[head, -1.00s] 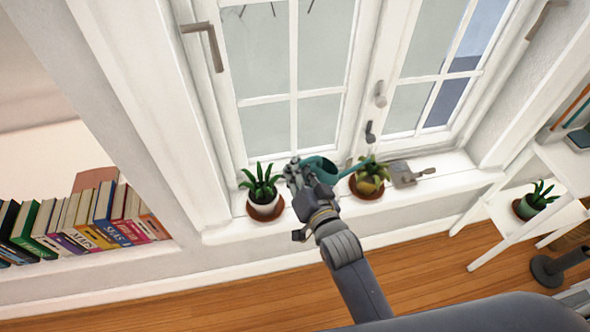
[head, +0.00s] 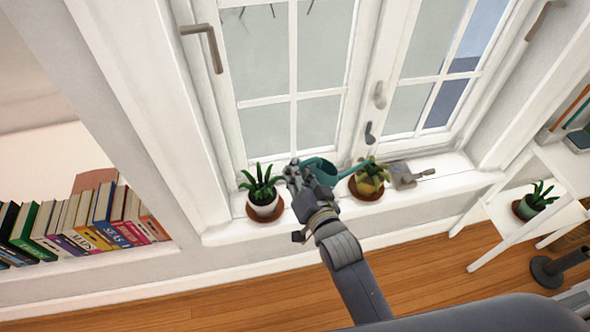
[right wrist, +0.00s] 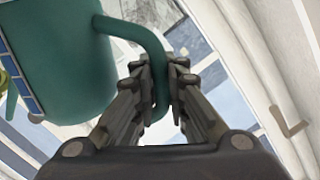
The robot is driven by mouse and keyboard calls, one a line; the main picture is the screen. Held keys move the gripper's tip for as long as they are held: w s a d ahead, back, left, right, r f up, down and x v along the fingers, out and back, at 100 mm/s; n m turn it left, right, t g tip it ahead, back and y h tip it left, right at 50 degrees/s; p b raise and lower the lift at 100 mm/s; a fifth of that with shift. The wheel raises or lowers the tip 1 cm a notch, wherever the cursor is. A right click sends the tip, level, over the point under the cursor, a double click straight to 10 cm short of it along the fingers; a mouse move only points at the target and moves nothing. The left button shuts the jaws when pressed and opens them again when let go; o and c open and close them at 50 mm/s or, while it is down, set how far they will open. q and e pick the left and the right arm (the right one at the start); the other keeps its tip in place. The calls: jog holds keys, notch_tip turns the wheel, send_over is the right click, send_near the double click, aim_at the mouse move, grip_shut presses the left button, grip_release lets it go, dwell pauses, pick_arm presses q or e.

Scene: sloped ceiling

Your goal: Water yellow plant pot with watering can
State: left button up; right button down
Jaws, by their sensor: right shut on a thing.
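The teal watering can (head: 320,172) is at the window sill in the head view, its spout pointing right toward the yellow plant pot (head: 370,189). The spout tip is at or over that plant's leaves; I cannot tell if it touches. The yellow pot stands upright on a brown saucer. My right gripper (head: 294,174) is shut on the can's handle at its left side. In the right wrist view the fingers (right wrist: 160,85) close around the teal handle, with the can body (right wrist: 65,60) at left. No water shows. My left gripper is not in view.
A white pot with a spiky plant (head: 264,207) stands close to the left of the gripper. A grey metal object (head: 405,176) lies right of the yellow pot. Window panes and handles rise behind. Books (head: 85,215) fill a ledge at left; a white shelf (head: 505,215) stands at right.

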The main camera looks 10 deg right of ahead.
jog(key=shift+r, duration=0.2)
jog(key=shift+w+d+r+b, duration=0.15)
jog(key=shift+d+r+b, duration=0.15)
jog(key=shift+r, duration=0.2)
jog(key=shift+d+r+m, duration=0.2)
jog(key=shift+r+m, duration=0.2)
jog(key=shift+r, duration=0.1)
dwell(1.0)
jog(key=r+p, duration=0.1)
jog(key=p, duration=0.1)
jog(key=r+p, duration=0.1)
jog(key=p, duration=0.2)
jog(key=shift+w+d+m+y, duration=0.2)
jog(key=shift+d+m+y, duration=0.1)
jog(key=shift+d+r+p, duration=0.1)
jog(key=shift+d+p, duration=0.05)
jog(key=shift+p, duration=0.25)
